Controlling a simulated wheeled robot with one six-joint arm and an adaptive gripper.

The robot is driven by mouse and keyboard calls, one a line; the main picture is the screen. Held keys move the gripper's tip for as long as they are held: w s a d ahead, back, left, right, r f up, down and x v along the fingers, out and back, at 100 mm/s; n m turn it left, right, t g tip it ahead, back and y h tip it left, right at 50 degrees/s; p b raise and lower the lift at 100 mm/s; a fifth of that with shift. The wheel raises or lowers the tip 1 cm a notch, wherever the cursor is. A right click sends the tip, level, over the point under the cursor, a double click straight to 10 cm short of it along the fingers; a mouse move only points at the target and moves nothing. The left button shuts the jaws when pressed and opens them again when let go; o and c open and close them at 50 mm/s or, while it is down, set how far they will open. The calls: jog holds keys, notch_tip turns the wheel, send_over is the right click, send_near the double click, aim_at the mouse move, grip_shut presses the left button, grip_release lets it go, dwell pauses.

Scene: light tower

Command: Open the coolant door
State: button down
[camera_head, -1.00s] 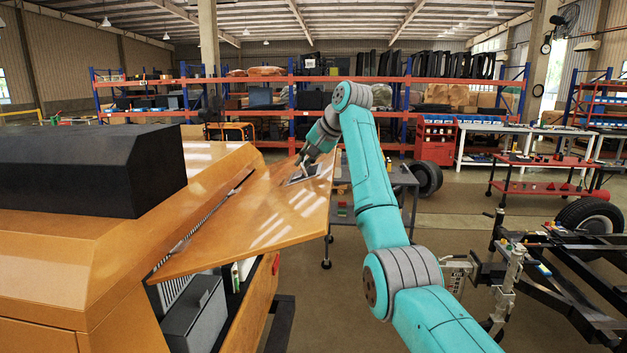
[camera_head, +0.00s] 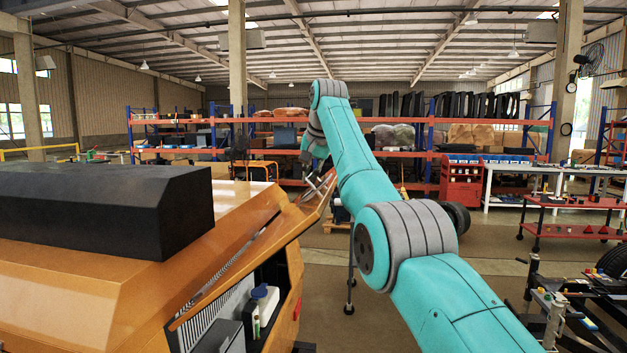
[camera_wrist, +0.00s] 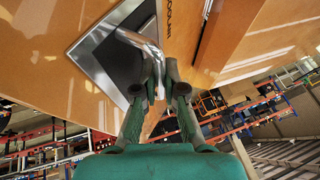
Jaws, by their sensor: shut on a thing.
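The orange coolant door (camera_head: 292,224) stands swung up from the side of the orange machine and shows almost edge-on in the head view. In the wrist view the door panel (camera_wrist: 45,50) fills the upper left, with part of a "COOLANT" label. Its bent silver handle (camera_wrist: 144,46) sits in a dark recessed plate. My gripper (camera_wrist: 157,88) is shut on this handle, with one finger on each side. In the head view my gripper (camera_head: 318,183) is small at the door's far upper end.
Below the door, an open bay holds a white container with a blue cap (camera_head: 264,297) and dark boxes. A black block (camera_head: 110,210) lies on the machine's top. A red cart (camera_head: 575,212) stands at the right. The floor between is mostly clear.

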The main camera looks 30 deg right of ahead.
jog(key=shift+w+a+f, duration=0.1)
jog(key=shift+a+f, duration=0.15)
jog(key=shift+a, duration=0.05)
jog(key=c, duration=1.2)
grip_release()
jog(key=shift+w, duration=0.1)
jog(key=shift+c, duration=0.2)
jog(key=shift+d+r, duration=0.15)
jog(key=shift+r, duration=0.2)
jog(key=v, duration=1.1)
jog(key=shift+s+r, duration=0.2)
jog(key=shift+s, duration=0.1)
